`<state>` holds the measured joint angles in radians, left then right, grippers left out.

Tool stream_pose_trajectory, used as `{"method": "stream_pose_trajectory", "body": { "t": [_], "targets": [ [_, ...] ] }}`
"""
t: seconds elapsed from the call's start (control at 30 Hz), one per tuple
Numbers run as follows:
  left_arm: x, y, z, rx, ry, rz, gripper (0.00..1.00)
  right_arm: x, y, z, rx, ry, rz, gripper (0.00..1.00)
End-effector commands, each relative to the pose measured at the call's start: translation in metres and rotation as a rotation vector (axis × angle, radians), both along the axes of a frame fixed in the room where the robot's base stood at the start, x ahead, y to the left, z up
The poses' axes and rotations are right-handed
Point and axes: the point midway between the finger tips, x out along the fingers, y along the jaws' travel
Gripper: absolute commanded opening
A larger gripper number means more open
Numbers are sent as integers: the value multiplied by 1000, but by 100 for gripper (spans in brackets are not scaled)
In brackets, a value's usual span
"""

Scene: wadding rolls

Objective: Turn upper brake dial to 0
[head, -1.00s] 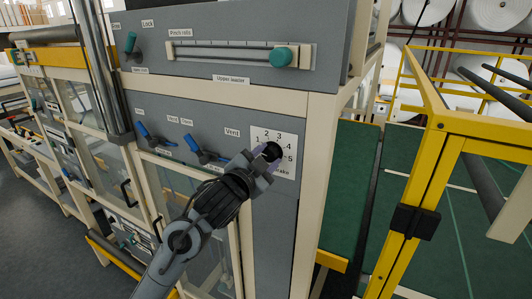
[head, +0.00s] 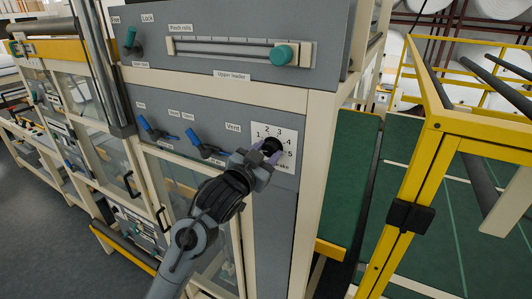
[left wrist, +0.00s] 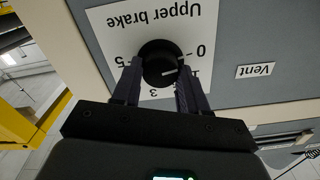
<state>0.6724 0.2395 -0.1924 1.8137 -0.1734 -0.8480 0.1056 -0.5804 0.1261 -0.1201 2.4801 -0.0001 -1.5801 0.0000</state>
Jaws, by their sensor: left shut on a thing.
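The upper brake dial is a round black knob (left wrist: 159,60) on a white scale plate (left wrist: 110,22), lettered "Upper brake", on the grey panel. In the left wrist view the plate appears upside down. A white mark on the knob points to the right and slightly down, near the 1; the fingers partly cover the figures. In the head view the plate (head: 288,168) shows at the panel's right side. My left gripper (head: 269,153) is at the knob, its two fingers (left wrist: 158,80) on opposite sides of it, closed on it. My right gripper is not in view.
Two blue levers (head: 196,142) (head: 149,128) sit left of the dial. Above is a slider with a green knob (head: 282,55) and a green lever (head: 131,39). A cream frame post (head: 312,190) stands right of the panel, and a yellow guard frame (head: 406,190) farther right.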

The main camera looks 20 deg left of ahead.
Motion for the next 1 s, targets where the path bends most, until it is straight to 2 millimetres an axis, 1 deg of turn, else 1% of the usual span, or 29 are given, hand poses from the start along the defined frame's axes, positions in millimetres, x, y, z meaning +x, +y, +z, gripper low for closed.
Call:
{"method": "stream_pose_trajectory", "body": {
  "t": [0.13, 0.17, 0.3, 0.33, 0.6, 0.73, 0.87, 1.0],
  "targets": [
    [0, 0, -1, -2, 1, 0, 13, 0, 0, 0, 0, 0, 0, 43],
    [0, 0, -1, -2, 1, 0, 44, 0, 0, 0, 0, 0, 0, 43],
    [0, 0, 0, -1, 1, 0, 66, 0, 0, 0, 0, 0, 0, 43],
    [0, 0, 0, -1, 1, 0, 68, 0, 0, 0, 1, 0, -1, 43],
    [0, 0, 0, 0, 0, 0, 68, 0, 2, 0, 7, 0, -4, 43],
    [-6, 1, -1, 1, -1, -1, 68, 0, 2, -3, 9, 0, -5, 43],
    [-21, 2, -2, 1, -2, -2, 68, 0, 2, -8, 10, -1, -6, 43],
    [-44, 5, -3, 1, -2, -2, 68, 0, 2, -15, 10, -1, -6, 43]
  ]
}}
